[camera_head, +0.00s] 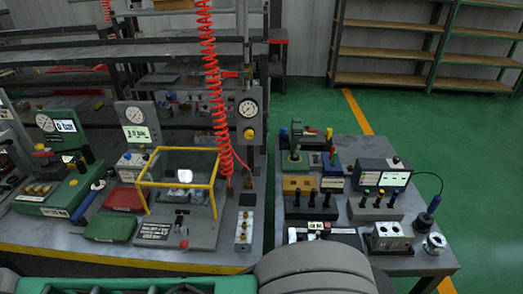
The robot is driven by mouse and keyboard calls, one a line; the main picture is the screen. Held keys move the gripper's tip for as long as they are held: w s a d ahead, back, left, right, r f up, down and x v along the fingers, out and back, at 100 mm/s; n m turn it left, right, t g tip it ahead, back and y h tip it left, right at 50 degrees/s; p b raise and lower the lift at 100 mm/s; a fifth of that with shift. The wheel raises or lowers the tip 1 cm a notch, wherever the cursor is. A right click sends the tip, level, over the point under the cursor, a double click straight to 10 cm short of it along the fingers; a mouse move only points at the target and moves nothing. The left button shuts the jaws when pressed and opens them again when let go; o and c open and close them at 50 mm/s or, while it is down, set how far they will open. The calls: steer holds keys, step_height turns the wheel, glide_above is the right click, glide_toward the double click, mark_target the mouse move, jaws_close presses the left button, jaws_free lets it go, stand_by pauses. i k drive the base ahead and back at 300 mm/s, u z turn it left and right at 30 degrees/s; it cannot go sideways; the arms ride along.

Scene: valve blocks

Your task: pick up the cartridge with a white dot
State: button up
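Several small dark cartridges with coloured tops stand upright on the right-hand table. One dark block (310,212) holds a row with dark and yellowish tops. Another block (374,212) to its right holds a row with yellow, blue and green tops. I cannot make out a white dot on any of them at this size. My gripper is not in view. A large grey rounded part of my own arm shows at the bottom centre and hides the near edge of the tables there.
The right table (345,238) also carries a green press (296,158), a meter box (383,175), a metal valve block (389,237) and a blue-handled tool (432,209). A yellow-framed guard (178,180) and a red coiled hose (212,85) stand at the left bench. Green floor (470,150) is clear at right.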

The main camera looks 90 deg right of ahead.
mark_target(296, 152)
steer(key=k, duration=1.55)
steer(key=z, duration=1.35)
steer(key=i, duration=0.5)
